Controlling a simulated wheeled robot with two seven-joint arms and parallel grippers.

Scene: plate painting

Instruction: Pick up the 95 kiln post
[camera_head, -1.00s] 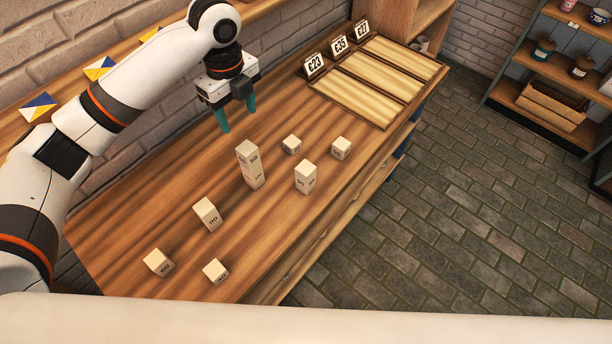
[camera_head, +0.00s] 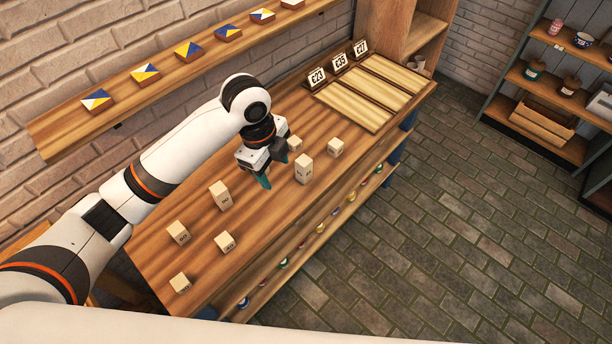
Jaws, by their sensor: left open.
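Several pale kiln posts stand on the wooden bench (camera_head: 270,220) in the head view; their numbers are too small to read surely, so I cannot tell which is 95. One post (camera_head: 303,168) stands just right of my left gripper (camera_head: 276,165), with a shorter post (camera_head: 335,147) farther right and another post (camera_head: 295,143) partly behind the gripper. A taller post (camera_head: 220,194) stands left of the gripper. My left gripper is open, pointing down, with teal fingertips low over the bench; whether a post is between them is hidden. My right gripper is not in view.
More posts stand front left: one post (camera_head: 178,232), a second post (camera_head: 225,242) and a third post (camera_head: 180,283). Flat boards (camera_head: 375,90) with price signs (camera_head: 338,62) lie at the bench's far end. A wall shelf (camera_head: 160,90) holds painted tiles.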

